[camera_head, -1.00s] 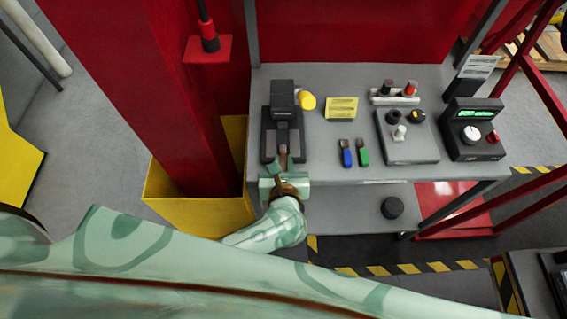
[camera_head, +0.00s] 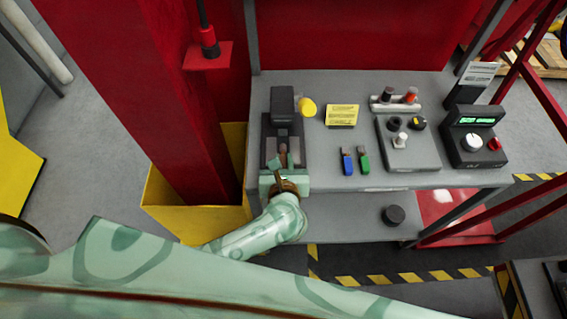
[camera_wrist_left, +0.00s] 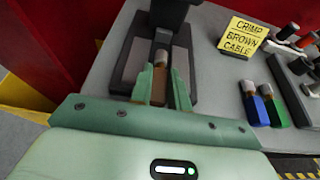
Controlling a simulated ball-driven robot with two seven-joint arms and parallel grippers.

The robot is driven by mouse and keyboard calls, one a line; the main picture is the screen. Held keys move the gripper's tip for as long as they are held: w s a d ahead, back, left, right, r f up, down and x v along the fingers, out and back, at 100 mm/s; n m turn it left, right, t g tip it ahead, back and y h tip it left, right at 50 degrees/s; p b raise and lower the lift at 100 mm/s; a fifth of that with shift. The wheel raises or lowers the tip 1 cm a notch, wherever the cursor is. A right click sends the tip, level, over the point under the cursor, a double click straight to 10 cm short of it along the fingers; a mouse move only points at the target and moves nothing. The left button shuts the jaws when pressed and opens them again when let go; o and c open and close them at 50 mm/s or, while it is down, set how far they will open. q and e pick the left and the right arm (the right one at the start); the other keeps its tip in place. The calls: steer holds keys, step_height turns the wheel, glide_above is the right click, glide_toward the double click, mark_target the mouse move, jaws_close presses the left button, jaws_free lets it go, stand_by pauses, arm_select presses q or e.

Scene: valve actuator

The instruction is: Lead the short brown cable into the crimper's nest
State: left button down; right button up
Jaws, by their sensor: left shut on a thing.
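The crimper (camera_head: 283,112) is a dark grey press at the left end of the grey bench. Its nest, a channel between two grey blocks, shows in the left wrist view (camera_wrist_left: 161,40). My left gripper (camera_head: 284,160) is at the crimper's front, shut on the short brown cable (camera_wrist_left: 159,86). The fingers hide the cable's sides. My right gripper is not in view.
A yellow card (camera_wrist_left: 242,36) reads "CRIMP BROWN CABLE". A blue cable (camera_head: 347,161) and a green cable (camera_head: 363,160) lie right of the crimper. A yellow round knob (camera_head: 307,107) sits beside it. A control box (camera_head: 473,135) stands further right. A red column rises left of the bench.

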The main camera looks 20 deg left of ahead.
mark_target(283, 148)
arm_select(q)
steer(key=shift+w+a+b, duration=0.2)
steer(key=shift+w+b, duration=0.05)
steer(key=shift+w, duration=0.5)
steer(key=shift+w+a+b, duration=0.2)
steer(key=shift+w, duration=0.55)
steer(key=c, duration=1.3)
jaws_free()
steer(key=shift+o, duration=0.2)
steer(key=shift+s+d+r+p, duration=0.2)
steer(key=shift+s+r+p, duration=0.05)
steer(key=shift+s+p, duration=0.2)
steer(key=p+v, duration=0.5)
steer(key=v, duration=1)
steer(key=shift+s, duration=0.2)
steer(key=shift+a, duration=0.1)
